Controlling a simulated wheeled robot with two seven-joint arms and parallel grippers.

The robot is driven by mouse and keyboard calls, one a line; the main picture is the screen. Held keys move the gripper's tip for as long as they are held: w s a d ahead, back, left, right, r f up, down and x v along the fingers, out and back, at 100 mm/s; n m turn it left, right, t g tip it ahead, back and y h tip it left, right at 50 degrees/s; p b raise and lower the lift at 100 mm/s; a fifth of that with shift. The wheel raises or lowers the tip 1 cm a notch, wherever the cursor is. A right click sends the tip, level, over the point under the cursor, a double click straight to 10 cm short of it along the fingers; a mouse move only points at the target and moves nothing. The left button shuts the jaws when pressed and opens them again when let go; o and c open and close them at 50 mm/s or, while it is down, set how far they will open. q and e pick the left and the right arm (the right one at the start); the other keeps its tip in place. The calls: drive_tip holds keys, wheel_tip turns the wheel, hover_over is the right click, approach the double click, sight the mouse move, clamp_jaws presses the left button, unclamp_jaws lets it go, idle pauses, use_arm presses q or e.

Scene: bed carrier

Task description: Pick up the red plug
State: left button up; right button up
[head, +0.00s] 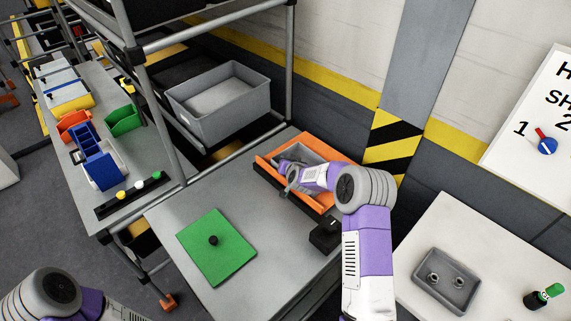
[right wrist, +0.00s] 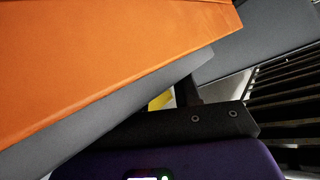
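I cannot make out a red plug for certain in either view. My right arm reaches over the orange tray (head: 262,165), which has a grey interior. My right gripper (head: 287,178) is at the tray's left part, and the arm hides part of the inside. In the right wrist view, a black gripper part (right wrist: 185,127) lies close to a large orange surface (right wrist: 100,50) with a grey edge. Its fingertips are not clear, so opening and contents cannot be told. My left arm shows at the bottom left, its gripper out of the picture.
A green board (head: 217,250) with a black knob and a black box (head: 325,237) lie on the grey table (head: 175,215). A grey bin (head: 215,112) sits on the rack behind. A grey tray (head: 446,287) and green-topped item (head: 552,292) are at right. A red-and-blue shape (head: 546,144) shows on the sign.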

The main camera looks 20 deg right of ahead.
drive_tip(key=shift+f, duration=0.15)
clamp_jaws()
